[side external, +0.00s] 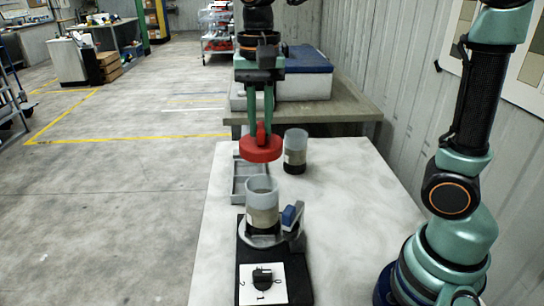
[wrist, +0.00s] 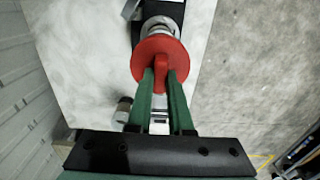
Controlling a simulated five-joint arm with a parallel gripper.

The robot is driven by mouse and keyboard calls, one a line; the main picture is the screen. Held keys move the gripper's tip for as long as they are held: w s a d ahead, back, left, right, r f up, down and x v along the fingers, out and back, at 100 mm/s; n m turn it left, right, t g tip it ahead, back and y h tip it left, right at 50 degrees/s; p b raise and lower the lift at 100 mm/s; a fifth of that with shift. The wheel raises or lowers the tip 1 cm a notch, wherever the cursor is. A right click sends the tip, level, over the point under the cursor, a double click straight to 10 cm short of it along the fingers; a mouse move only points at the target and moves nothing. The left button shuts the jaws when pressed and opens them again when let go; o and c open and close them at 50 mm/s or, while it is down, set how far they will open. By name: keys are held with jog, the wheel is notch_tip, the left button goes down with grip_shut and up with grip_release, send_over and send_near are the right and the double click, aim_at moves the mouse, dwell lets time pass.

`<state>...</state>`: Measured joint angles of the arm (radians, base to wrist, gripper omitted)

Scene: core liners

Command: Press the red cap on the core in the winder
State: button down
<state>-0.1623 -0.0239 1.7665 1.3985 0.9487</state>
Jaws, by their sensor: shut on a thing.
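The red cap (side external: 260,149) is a round disc with a raised grip on top. My gripper (side external: 262,128) is shut on that grip and holds the cap level in the air.
A second core (side external: 295,152) stands upright on the white table (side external: 340,200), right of the cap. A grey tray (side external: 246,180) lies behind the winder. The table's right part is clear.

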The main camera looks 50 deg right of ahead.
aim_at(261, 156)
jog(key=shift+f, duration=3.7)
jog(key=shift+f, duration=1.2)
jog(key=shift+c, duration=1.3)
grip_release()
jog(key=shift+r, duration=3.5)
